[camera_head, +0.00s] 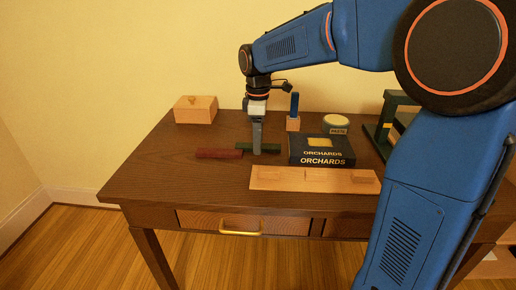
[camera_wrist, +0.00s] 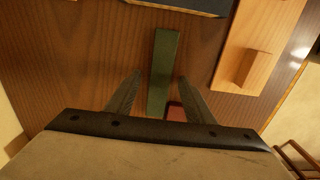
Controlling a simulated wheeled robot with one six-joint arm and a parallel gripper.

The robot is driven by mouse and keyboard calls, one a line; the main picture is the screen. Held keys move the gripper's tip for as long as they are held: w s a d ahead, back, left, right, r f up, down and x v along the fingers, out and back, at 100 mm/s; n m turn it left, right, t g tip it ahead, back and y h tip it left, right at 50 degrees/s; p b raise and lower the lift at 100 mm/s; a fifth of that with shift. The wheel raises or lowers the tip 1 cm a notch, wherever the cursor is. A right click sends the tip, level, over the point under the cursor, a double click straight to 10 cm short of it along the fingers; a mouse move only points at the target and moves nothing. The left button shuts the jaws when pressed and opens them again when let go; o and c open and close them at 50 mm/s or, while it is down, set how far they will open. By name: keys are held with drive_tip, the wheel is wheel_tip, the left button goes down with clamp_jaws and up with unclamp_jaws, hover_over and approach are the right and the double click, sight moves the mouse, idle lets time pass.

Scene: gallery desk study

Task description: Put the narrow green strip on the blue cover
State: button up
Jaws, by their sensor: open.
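The narrow green strip (camera_head: 270,148) lies flat on the desk, left of the dark blue cover (camera_head: 321,158) lettered ORCHARDS. My gripper (camera_head: 257,150) points down at the strip and hides part of it in the head view. In the wrist view, my gripper (camera_wrist: 160,75) is open, with one finger on each side of the green strip (camera_wrist: 163,70). The fingers look apart from the strip; their exact height above the desk is unclear. The blue cover (camera_wrist: 195,4) shows only by its edge at the top of the wrist view.
A dark red strip (camera_head: 219,153) lies left of the green strip, close to its end. A light wooden board (camera_head: 290,181) lies along the desk's front. A wooden box (camera_head: 195,108), a blue upright piece on a block (camera_head: 294,108) and a round tin (camera_head: 336,123) stand behind.

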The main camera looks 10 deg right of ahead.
drive_tip(key=shift+f, duration=0.2)
clamp_jaws()
drive_tip(key=shift+r, duration=0.1)
